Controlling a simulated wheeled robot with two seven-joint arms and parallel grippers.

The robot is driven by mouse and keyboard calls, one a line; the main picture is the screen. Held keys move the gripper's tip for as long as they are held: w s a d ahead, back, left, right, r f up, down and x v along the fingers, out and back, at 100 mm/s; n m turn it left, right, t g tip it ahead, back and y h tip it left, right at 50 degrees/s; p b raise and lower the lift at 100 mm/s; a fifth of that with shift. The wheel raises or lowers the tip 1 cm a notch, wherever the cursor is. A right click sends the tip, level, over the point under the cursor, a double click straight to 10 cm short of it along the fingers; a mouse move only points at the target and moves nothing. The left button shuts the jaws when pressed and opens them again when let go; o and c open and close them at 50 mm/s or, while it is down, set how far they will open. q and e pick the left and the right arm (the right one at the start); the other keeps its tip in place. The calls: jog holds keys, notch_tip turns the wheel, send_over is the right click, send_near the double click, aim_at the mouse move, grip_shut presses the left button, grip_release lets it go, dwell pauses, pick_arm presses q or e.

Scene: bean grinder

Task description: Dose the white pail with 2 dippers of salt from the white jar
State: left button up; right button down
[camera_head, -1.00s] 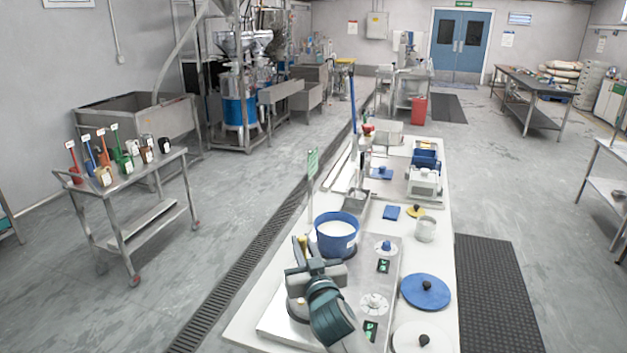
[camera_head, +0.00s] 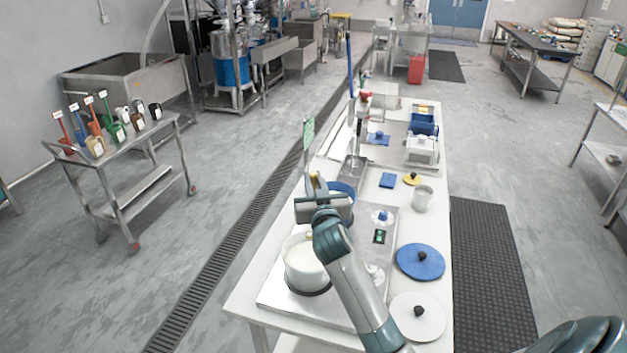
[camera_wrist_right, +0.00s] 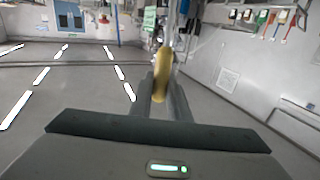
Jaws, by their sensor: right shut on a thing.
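The white pail (camera_head: 304,268) stands open near the front left of the long table, with white contents in it. My right gripper (camera_head: 317,184) is beyond and above the pail, in front of a blue pail (camera_head: 347,188). It is shut on a yellow handle (camera_wrist_right: 162,76), which shows between its fingers in the right wrist view. The lower end of this tool is hidden, so I cannot tell whether it is the dipper or holds salt. An open whitish jar (camera_head: 422,199) stands at the right edge, probably the white jar. My left gripper is out of view.
A blue lid (camera_head: 421,262) and a white lid (camera_head: 417,318) lie on the table's right side. A green sign (camera_head: 308,134) on a post rises beyond the gripper. A trolley (camera_head: 133,150) stands left.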

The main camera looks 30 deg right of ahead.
pick_arm(q)
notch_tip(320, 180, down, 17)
jog(key=b, duration=1.7)
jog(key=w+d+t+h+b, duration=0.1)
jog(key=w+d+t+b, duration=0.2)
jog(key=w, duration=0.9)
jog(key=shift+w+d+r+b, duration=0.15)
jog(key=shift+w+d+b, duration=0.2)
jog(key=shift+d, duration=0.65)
pick_arm(e)
jog(key=s+d+f+m+t+h, duration=0.1)
jog(key=s+d+f+m+h, duration=0.5)
jog(key=s+d+f+m, duration=0.6)
notch_tip(320, 180, down, 2)
jog(key=m, duration=0.5)
jog(key=shift+s+d+f+h, duration=0.15)
jog(key=shift+s+d+h, duration=0.1)
jog(key=shift+h, duration=0.05)
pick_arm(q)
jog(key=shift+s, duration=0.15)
